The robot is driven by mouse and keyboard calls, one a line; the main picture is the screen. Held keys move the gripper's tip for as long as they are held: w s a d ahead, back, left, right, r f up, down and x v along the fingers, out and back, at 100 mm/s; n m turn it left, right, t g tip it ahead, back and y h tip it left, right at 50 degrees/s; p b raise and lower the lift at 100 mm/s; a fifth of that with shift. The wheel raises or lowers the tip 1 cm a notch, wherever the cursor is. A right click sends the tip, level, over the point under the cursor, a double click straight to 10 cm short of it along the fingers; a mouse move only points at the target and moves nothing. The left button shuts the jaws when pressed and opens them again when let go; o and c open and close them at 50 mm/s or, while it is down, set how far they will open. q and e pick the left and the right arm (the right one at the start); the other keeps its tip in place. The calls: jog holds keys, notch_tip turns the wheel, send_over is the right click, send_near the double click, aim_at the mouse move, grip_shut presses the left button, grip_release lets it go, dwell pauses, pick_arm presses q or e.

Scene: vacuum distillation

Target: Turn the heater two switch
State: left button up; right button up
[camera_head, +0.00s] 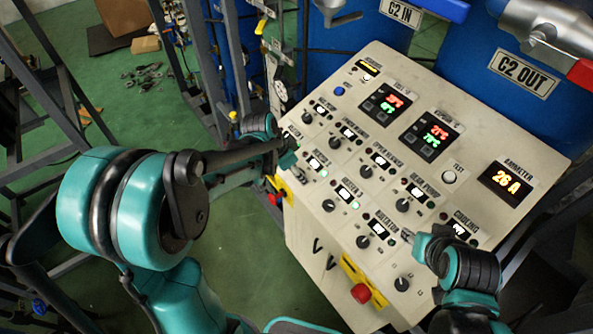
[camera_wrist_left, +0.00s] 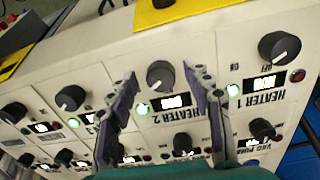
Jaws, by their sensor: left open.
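The heater two switch (camera_wrist_left: 160,75) is a dark round knob in the left wrist view, above the HEATER 2 label (camera_wrist_left: 172,117). A lit green lamp (camera_wrist_left: 141,108) sits beside its display. My left gripper (camera_wrist_left: 161,82) is open, with one finger on each side of the knob; I cannot tell whether the fingers touch it. In the head view my left gripper (camera_head: 290,158) is at the left edge of the sloped control panel (camera_head: 465,120) and hides the switch. My right gripper (camera_head: 425,243) is over the panel's lower right; its opening is unclear.
The heater 1 knob (camera_wrist_left: 279,47) is close to the right of heater two. Several other knobs, such as this one (camera_head: 328,205), crowd the panel. A red emergency button (camera_head: 361,293) is on the front edge. Blue tanks (camera_head: 500,65) and metal frames stand around the panel.

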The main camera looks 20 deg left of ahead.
pick_arm(q)
jog(key=shift+w, duration=0.15)
jog(key=c, duration=0.3)
grip_shut()
jog(key=c, duration=0.8)
grip_release()
jog(key=shift+c, duration=0.2)
pick_arm(e)
jog(key=shift+w, duration=0.15)
